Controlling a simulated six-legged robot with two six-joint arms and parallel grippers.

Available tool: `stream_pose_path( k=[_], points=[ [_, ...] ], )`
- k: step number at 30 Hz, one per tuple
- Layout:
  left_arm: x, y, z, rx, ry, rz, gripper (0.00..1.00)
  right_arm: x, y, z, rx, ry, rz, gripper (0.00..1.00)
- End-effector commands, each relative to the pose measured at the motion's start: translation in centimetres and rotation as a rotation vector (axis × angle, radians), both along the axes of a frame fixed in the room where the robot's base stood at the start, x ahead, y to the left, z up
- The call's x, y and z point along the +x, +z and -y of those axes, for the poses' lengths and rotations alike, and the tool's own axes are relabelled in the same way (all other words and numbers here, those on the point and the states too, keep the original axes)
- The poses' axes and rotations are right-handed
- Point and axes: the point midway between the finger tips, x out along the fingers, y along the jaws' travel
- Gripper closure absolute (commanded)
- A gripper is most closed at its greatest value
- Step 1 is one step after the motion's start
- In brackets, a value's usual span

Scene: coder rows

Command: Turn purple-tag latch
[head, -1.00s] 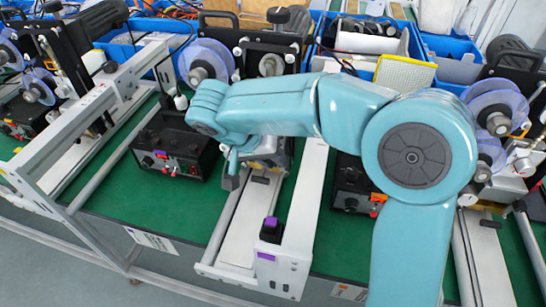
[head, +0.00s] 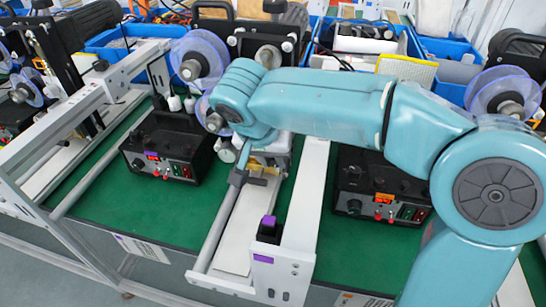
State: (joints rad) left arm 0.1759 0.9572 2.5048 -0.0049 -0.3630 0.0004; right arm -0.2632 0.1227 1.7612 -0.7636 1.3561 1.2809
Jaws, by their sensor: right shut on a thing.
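A rail unit carries a purple tag (head: 263,259) on its white front end plate, and a black block with a purple top (head: 269,226) stands just behind that plate. A small dark latch handle (head: 257,181) lies across the unit's rail farther back. My right gripper (head: 239,177) reaches down to the handle's left end and is shut on it; the contact is small and partly hidden by my wrist. The handle's exact angle is hard to read. My left gripper is not in view.
A black control box with a purple tag (head: 168,152) stands left of the rail, and one with an orange tag (head: 378,187) stands to the right. Clear spools (head: 199,62) and blue bins (head: 372,45) stand behind. Green bench surface (head: 120,205) is bare at the left.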

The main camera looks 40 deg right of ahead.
Motion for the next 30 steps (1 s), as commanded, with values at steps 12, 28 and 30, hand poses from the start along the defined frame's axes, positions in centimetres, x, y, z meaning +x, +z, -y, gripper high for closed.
stream_pose_path(
  k=[12,28,30],
  points=[
    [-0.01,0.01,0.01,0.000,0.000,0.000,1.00,0.05,0.10,0.01,0.000,0.000,0.003,1.00],
    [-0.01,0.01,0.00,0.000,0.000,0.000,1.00,0.05,0.09,0.02,0.000,0.000,0.003,0.49],
    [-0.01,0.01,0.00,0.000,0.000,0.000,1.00,0.04,0.08,0.01,-0.001,0.000,0.002,0.49]
  ],
)
